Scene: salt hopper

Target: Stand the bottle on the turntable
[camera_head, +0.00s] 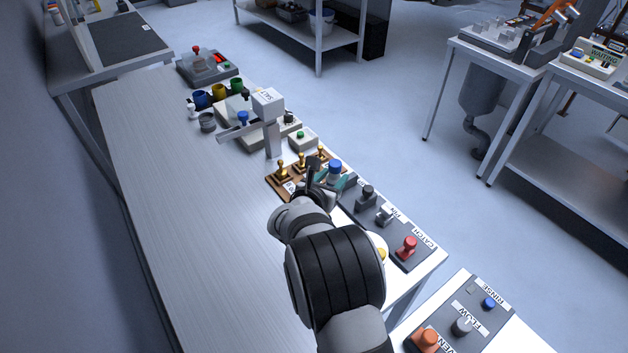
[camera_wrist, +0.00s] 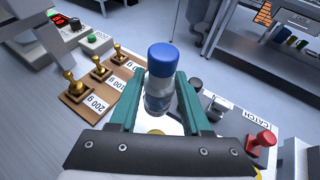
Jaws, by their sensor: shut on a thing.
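The bottle has a blue cap and a clear body with a pale blue label. My gripper (camera_wrist: 160,103) is shut on the bottle (camera_wrist: 158,98), with one teal finger on each side of its body. In the head view my gripper (camera_head: 325,179) is over the right edge of the bench, and the bottle's blue cap (camera_head: 335,167) shows above the fingers. The bottle looks roughly upright; what is under it is partly hidden. A pale round thing with a yellow part (camera_head: 381,249) shows beside my arm, mostly hidden. I cannot tell which thing is the turntable.
A wooden board with brass weights (camera_head: 283,172) stands just left of my gripper. The white salt hopper (camera_head: 267,103) on its grey post is behind. A dark panel with a red knob (camera_head: 406,247) lies to the right. The bench's left side (camera_head: 170,190) is clear.

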